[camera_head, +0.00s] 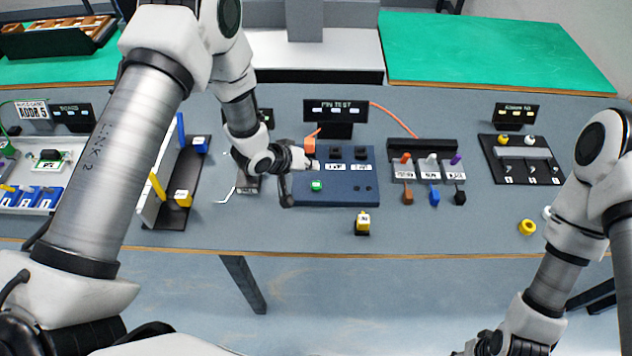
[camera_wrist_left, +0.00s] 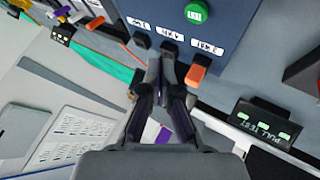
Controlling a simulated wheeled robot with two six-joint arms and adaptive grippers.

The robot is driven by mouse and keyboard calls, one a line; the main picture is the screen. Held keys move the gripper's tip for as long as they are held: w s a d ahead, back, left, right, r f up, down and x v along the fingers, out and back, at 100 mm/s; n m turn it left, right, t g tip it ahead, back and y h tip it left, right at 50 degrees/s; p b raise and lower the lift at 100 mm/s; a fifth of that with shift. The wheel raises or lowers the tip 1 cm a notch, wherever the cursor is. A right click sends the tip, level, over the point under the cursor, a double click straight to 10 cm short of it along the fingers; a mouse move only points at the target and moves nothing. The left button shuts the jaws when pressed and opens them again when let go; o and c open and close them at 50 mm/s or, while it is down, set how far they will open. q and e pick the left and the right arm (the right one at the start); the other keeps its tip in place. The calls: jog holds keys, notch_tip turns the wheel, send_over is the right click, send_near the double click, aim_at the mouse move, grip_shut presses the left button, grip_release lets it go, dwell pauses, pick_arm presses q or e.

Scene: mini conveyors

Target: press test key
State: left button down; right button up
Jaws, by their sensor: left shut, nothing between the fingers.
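The blue test panel (camera_head: 340,196) lies on the table in the head view, with a green key (camera_head: 316,186) at its front left. In the left wrist view the key (camera_wrist_left: 196,12) is marked TEST and sits near the top edge. My left gripper (camera_head: 287,198) shows dark by the panel's left edge in the head view, left of the key. In the left wrist view its fingers (camera_wrist_left: 168,66) are together and empty, apart from the key in the picture. My right gripper is out of view; only parts of my right arm show.
An orange plug (camera_head: 309,146) stands in the panel's back row beside black sockets (camera_head: 335,153). A display (camera_head: 336,111) stands behind. A yellow-topped block (camera_head: 362,223) is in front. A rack with coloured plugs (camera_head: 430,170) is to the right.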

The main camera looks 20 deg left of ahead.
aim_at(314, 185)
pick_arm(q)
jog(key=shift+w+d+r+t, duration=0.15)
jog(key=shift+w+r, duration=0.25)
jog(key=shift+w, duration=0.2)
jog(key=shift+w+d+r+t, duration=0.15)
jog(key=shift+w+r, duration=0.2)
jog(key=shift+w, duration=0.2)
jog(key=shift+s+a, duration=0.1)
notch_tip(314, 185, down, 8)
jog(key=b, duration=0.6)
jog(key=shift+f+b, duration=0.4)
jog(key=shift+b, duration=0.05)
jog(key=shift+f, duration=0.4)
